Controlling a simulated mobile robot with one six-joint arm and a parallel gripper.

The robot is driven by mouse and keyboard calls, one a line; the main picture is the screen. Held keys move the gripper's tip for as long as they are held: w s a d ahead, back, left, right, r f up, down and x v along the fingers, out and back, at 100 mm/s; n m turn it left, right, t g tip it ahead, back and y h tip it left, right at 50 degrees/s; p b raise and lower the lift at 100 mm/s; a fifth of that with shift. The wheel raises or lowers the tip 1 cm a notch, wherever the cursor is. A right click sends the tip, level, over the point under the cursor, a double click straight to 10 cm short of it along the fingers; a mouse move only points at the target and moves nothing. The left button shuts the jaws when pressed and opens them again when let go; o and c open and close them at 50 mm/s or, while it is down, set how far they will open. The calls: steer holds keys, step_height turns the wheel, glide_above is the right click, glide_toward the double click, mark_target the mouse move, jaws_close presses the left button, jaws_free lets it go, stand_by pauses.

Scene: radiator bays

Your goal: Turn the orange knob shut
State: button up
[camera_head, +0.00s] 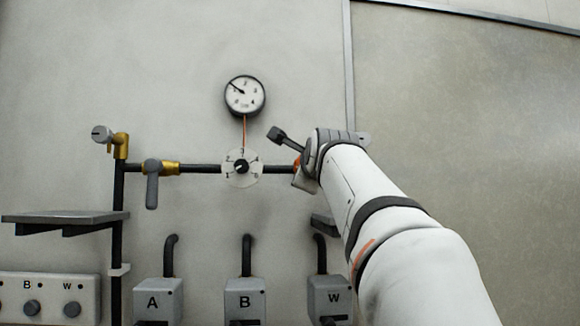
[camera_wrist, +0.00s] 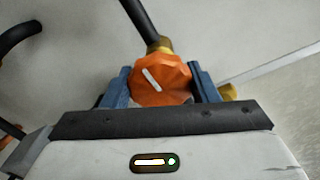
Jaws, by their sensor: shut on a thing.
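The orange knob (camera_wrist: 158,82) is a faceted knob with a white mark line on its face, tilted toward the upper left in the wrist view. My gripper (camera_wrist: 162,84) has its two blue fingers on either side of the knob, closed on it. Behind the knob, a brass fitting (camera_wrist: 162,46) joins a dark pipe. In the head view my gripper and wrist cover most of the knob; only a small bit of orange (camera_head: 298,164) shows at the pipe's right end.
A round gauge (camera_head: 245,95) hangs above a numbered dial (camera_head: 242,167) on the dark pipe (camera_head: 200,168). A grey lever (camera_head: 152,188) hangs down at the left. A shelf (camera_head: 66,217) and boxes A (camera_head: 157,300), B (camera_head: 245,299) and W (camera_head: 330,295) sit lower.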

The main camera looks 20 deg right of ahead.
steer(key=shift+m, duration=0.5)
steer(key=o, duration=1)
steer(key=shift+s, duration=0.1)
steer(key=b+v, duration=0.2)
steer(key=v, duration=0.5)
steer(key=shift+s+b, duration=0.35)
steer(key=shift+a, duration=0.1)
